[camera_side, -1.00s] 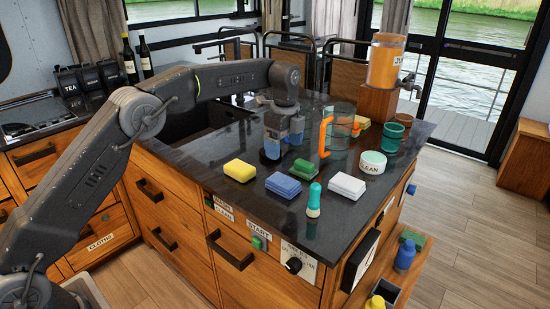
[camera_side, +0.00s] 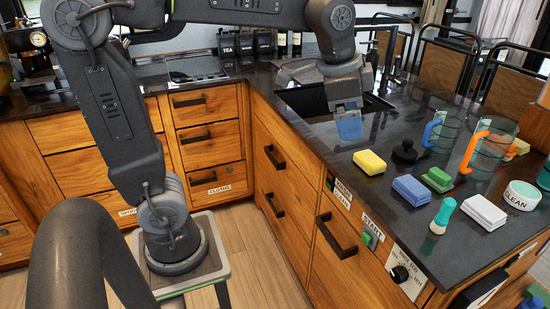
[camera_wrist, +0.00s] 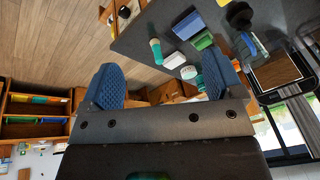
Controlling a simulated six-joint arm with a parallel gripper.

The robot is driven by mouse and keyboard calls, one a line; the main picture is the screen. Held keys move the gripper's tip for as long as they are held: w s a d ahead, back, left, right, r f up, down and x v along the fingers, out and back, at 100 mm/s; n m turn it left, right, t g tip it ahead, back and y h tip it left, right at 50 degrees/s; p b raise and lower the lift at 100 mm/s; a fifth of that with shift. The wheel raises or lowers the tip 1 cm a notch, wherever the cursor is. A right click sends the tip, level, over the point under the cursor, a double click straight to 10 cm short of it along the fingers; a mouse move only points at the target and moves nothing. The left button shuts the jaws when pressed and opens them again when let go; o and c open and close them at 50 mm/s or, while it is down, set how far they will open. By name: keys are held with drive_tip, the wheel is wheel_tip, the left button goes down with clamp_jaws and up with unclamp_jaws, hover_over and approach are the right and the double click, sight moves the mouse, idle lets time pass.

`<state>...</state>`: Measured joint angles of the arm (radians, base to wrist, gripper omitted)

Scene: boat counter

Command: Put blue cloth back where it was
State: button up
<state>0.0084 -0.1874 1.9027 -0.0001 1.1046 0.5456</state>
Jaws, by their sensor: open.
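A blue block-shaped piece (camera_side: 411,190), perhaps the folded blue cloth, lies flat on the dark counter, in front of a green piece (camera_side: 437,179) and right of a yellow one (camera_side: 369,162). It also shows in the wrist view (camera_wrist: 190,25). A closed drawer (camera_side: 214,176) in the wooden cabinet bears a label that reads CLOTHS. My gripper (camera_side: 348,128) hangs over the counter's left part near the sink, left of and behind the yellow piece. In the wrist view its blue ridged fingers are wide apart with nothing between them (camera_wrist: 163,82).
A white block (camera_side: 484,212), a teal-topped bottle (camera_side: 442,215) and a CLEAN tub (camera_side: 522,195) stand right of the blue piece. A black knobbed lid (camera_side: 404,152) and glass jugs with blue (camera_side: 442,133) and orange (camera_side: 488,145) handles stand behind. The counter's front-left edge is clear.

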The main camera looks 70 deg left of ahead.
drive_tip(key=s+f+n+t, duration=0.1)
drive_tip(key=s+f+n, duration=0.2)
drive_tip(key=s, duration=0.4)
drive_tip(key=s+f+n+t, duration=0.1)
drive_tip(key=s+f+n, duration=0.2)
drive_tip(key=s, duration=0.4)
drive_tip(key=shift+a+f, duration=0.15)
drive_tip(key=shift+f, duration=0.15)
drive_tip(key=shift+c, duration=0.4)
idle(0.7)
